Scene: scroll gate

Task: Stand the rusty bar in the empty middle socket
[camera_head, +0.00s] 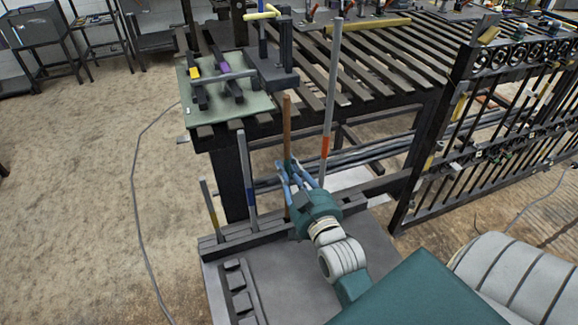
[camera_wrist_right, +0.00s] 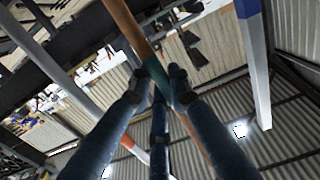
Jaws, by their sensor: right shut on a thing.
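The rusty bar (camera_head: 287,125), brown with a teal band, stands about upright in the head view. My right gripper (camera_head: 289,172) is shut on it near the teal band. The right wrist view shows the rusty bar (camera_wrist_right: 125,22) between the fingers (camera_wrist_right: 163,88). Its lower end is by the dark socket rail (camera_head: 232,239). I cannot tell whether it is in the middle socket, as the gripper and rail hide that spot. In the rail stand grey bars with a yellow band (camera_head: 209,205), a blue band (camera_head: 246,175) and an orange band (camera_head: 331,95). My left gripper is not in view.
A dark slatted table (camera_head: 375,75) stands behind the rail, with a green mat (camera_head: 245,108) and clamps on it. A black scroll gate (camera_head: 465,135) stands at the right. A small slotted block (camera_head: 236,285) lies on the grey platform (camera_head: 285,270).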

